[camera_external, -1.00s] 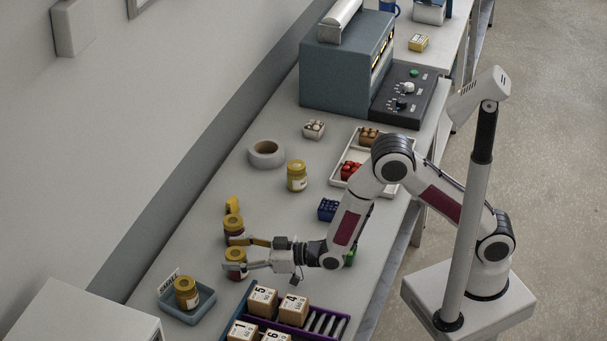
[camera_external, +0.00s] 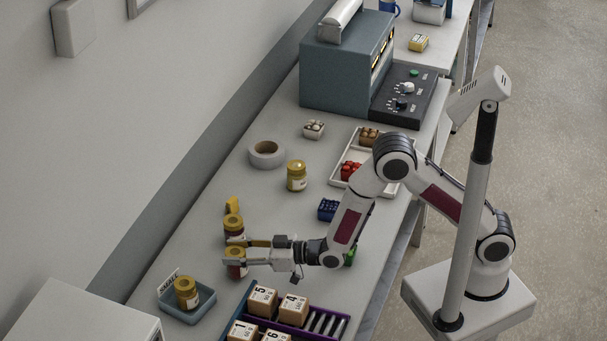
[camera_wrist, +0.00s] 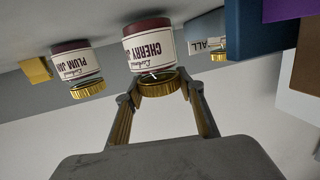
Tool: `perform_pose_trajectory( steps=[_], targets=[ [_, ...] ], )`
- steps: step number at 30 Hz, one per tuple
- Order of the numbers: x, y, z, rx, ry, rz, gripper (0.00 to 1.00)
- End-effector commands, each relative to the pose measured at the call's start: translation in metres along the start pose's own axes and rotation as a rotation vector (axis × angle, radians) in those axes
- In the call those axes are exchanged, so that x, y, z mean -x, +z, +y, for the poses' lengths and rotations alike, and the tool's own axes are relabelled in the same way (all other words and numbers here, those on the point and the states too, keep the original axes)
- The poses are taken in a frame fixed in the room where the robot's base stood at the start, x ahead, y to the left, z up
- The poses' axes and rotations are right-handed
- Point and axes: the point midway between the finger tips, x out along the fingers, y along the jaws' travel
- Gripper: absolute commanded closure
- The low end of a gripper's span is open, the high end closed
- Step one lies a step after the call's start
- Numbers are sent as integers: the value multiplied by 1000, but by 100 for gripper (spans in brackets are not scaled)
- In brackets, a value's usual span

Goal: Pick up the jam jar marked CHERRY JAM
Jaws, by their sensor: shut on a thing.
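The jam jar marked CHERRY JAM (camera_wrist: 150,47) has a gold lid and dark red contents, and appears upside down in the wrist view. It also shows in the external view (camera_external: 236,270), on the bench. My gripper (camera_external: 236,248) is level with it, its jaws shut on it near the lid; the fingers flank the lid in the wrist view (camera_wrist: 160,93). A jar marked PLUM JAM (camera_wrist: 76,62) stands beside it, apart from the fingers. It is the jar just behind in the external view (camera_external: 232,224).
A blue-grey tray (camera_external: 201,306) with another gold-lidded jar (camera_external: 186,287) and a label card is at the front left. A rack of numbered boxes (camera_external: 263,301) stands in front. A yellow block (camera_external: 232,204) sits behind the plum jar. Another jar (camera_external: 297,176) stands farther back.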

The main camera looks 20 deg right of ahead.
Motion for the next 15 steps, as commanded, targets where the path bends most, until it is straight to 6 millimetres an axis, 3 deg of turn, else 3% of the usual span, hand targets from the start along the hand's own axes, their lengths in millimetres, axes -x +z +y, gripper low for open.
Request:
perform_pose_trajectory(
  steps=[15],
  targets=[
    [8, -56, 0, 0, 0, 9, 94]
  ],
)
